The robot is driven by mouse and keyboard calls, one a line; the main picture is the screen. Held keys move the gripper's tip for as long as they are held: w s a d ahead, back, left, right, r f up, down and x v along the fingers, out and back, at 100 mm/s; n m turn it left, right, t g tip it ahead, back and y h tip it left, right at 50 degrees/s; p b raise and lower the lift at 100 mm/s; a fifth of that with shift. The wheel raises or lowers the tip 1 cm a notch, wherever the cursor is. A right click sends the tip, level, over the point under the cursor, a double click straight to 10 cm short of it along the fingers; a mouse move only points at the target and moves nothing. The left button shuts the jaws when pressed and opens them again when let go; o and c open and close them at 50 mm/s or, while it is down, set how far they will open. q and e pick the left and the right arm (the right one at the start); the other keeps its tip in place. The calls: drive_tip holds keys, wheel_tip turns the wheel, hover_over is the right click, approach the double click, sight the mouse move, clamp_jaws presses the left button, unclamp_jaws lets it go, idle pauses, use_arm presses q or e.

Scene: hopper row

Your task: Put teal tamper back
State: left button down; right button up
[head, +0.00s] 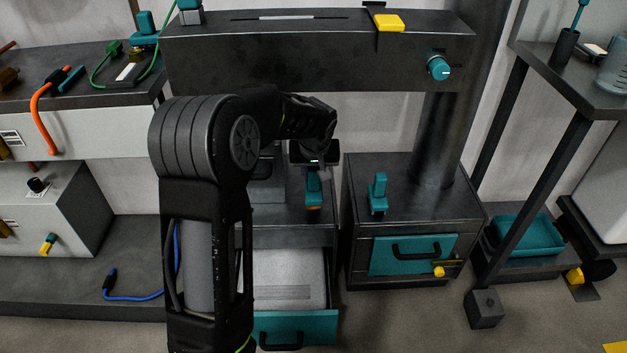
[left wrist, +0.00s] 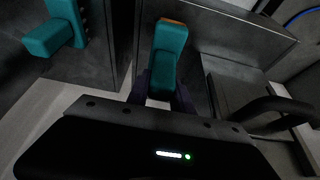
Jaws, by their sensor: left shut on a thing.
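The teal tamper (head: 313,187) has an orange-brown end and hangs below my left gripper (head: 313,164), in front of the hopper row's column. In the left wrist view, my left gripper (left wrist: 162,92) is shut on the tamper (left wrist: 168,58), with its dark fingers on either side and the orange end pointing away. Whether the tamper's lower end touches the surface below is not clear. My right gripper is not in view.
A second teal upright piece (head: 378,192) stands on the dark cabinet (head: 430,218) to the right. It also shows in the left wrist view (left wrist: 62,30). An open drawer with a teal front (head: 308,326) juts out below. A dark beam (head: 300,65) with a teal knob (head: 438,68) spans above.

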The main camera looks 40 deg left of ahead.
sight(314, 180)
use_arm(q)
drive_tip(key=shift+w+a, duration=0.2)
drive_tip(key=shift+w+f+b, duration=0.15)
drive_tip(key=shift+f+b, duration=0.95)
drive_tip(key=shift+f, duration=0.6)
drive_tip(key=shift+f, duration=0.2)
drive_tip(key=c, duration=1.1)
unclamp_jaws()
drive_tip(key=shift+r, duration=0.15)
